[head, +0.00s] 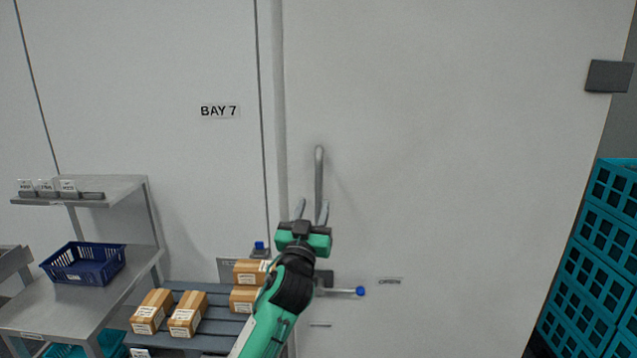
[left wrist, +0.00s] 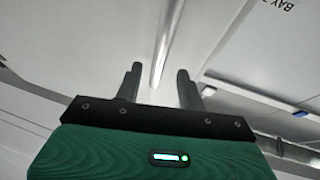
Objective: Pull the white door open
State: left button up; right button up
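The white door (head: 450,150) fills the middle and right of the head view and looks shut. Its grey vertical bar handle (head: 319,165) is near the door's left edge. My left gripper (head: 311,208) is at the handle's lower part, with its fingers apart. In the left wrist view the handle (left wrist: 167,42) runs between the two open fingertips (left wrist: 160,76), with a gap on each side. The gripper hides the handle's lower end in the head view. My right gripper is not in view.
A lever with a blue knob (head: 360,291) sits below the handle. Boxes (head: 187,314) lie on a grey slatted pallet (head: 215,327) at lower left. A steel bench (head: 60,310) holds a blue basket (head: 83,264). Teal crates (head: 590,265) are stacked at right.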

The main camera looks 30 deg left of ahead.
aim_at(318, 193)
pick_arm(q)
jog(key=p+x, duration=0.2)
jog(key=x, duration=0.3)
jog(key=shift+w+r, duration=0.25)
jog(key=shift+r, duration=0.05)
jog(key=shift+w+a, duration=0.2)
jog(key=shift+w, duration=0.2)
grip_shut()
